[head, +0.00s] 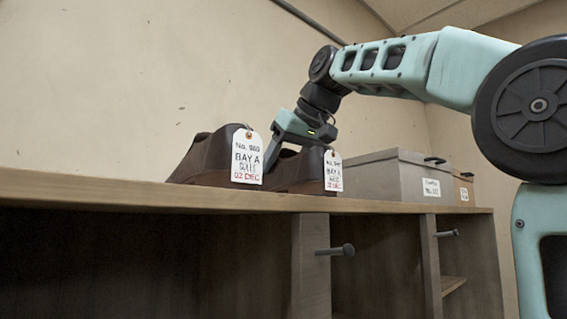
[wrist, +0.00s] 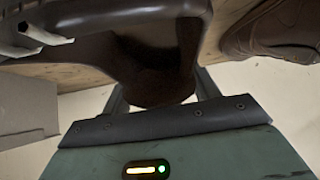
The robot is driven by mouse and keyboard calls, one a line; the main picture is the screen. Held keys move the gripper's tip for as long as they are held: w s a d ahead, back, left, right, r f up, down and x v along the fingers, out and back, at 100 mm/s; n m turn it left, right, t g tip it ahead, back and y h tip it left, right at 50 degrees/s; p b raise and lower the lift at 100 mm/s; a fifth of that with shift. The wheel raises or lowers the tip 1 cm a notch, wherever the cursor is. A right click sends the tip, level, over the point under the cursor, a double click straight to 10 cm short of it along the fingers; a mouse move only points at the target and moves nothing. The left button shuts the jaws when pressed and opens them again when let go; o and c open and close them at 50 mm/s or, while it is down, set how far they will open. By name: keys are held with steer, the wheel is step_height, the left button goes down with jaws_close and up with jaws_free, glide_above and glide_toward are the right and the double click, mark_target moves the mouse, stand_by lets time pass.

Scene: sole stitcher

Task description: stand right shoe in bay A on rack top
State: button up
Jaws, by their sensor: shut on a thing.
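A dark brown shoe (head: 298,172) with a white tag (head: 333,171) stands upright on the rack top (head: 400,207), or just above it; the board's front edge hides its sole. My gripper (head: 277,150) is shut on this shoe, reaching down from above and behind. In the wrist view the shoe (wrist: 150,60) lies between the fingers. A second brown shoe (head: 207,155) stands to its left, with a tag (head: 247,156) reading "BAY A". It also shows at the wrist view's upper right (wrist: 275,32), a narrow gap apart.
A grey lidded box (head: 385,178) with a white label stands right of the held shoe, and a brown box (head: 463,188) beyond it. Pegs (head: 340,250) stick out of the rack's uprights. The rack top left of the shoes is clear. A wall is behind.

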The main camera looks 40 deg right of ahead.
steer(key=shift+f, duration=0.15)
steer(key=o, duration=1.3)
steer(key=shift+r, duration=0.2)
steer(key=b+v, duration=0.1)
steer(key=v, duration=1.1)
